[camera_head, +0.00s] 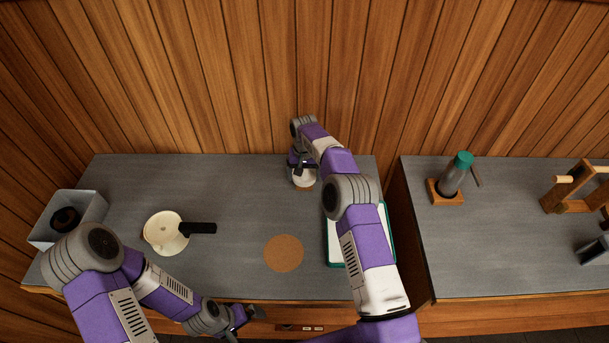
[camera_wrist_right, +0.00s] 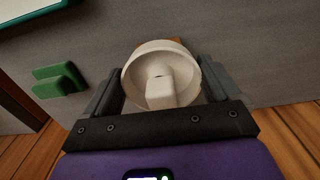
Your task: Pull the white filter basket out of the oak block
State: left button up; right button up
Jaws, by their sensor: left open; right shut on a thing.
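The white filter basket (camera_head: 304,180) is at the back middle of the left counter, below my right gripper (camera_head: 302,168). In the right wrist view the basket (camera_wrist_right: 160,50) is a round white cup between the two dark fingers, and the gripper is shut on it. A small brown edge of the oak block (camera_wrist_right: 178,40) shows beyond the basket's rim; most of the block is hidden. I cannot tell how far the basket sits in the block. My left gripper (camera_head: 242,318) is open and empty near the counter's front edge.
A cream pot with a black handle (camera_head: 165,232), a grey bin (camera_head: 95,206) and a round cork mat (camera_head: 284,253) are on the left counter. A green-rimmed tray (camera_head: 333,245) lies partly under my right arm. A green-topped bottle (camera_head: 456,172) stands across the gap.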

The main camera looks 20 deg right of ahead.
jog(key=shift+s+r+p, duration=0.1)
jog(key=shift+r+p, duration=0.4)
jog(key=shift+r, duration=0.4)
jog(key=shift+r+p, duration=0.3)
jog(key=shift+r, duration=0.4)
jog(key=shift+r+p, duration=0.6)
notch_tip(320, 180, up, 4)
jog(key=p, duration=0.2)
jog(key=shift+f+p, duration=0.1)
jog(key=shift+p, duration=0.25)
jog(key=shift+f, duration=0.1)
